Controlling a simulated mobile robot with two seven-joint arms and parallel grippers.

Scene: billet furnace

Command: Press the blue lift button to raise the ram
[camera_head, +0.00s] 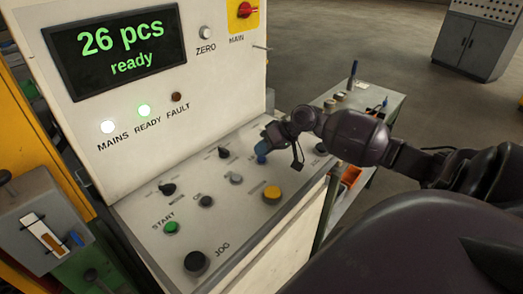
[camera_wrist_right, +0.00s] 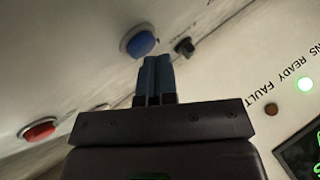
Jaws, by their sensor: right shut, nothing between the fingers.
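The blue lift button (camera_wrist_right: 138,43) shows in the right wrist view as a round blue cap in a metal ring on the pale panel. My right gripper (camera_wrist_right: 154,62) is shut and empty, its blue fingers pointing at the panel close beside the button. I cannot tell whether the tips touch it. My left gripper is not in view.
A yellow button (camera_head: 272,193), green START button (camera_head: 171,228) and black JOG knob (camera_head: 196,262) stand on the desk. The wrist view shows a black knob (camera_wrist_right: 184,46) and red button (camera_wrist_right: 38,129) nearby. The display (camera_head: 115,47) reads "26 pcs ready".

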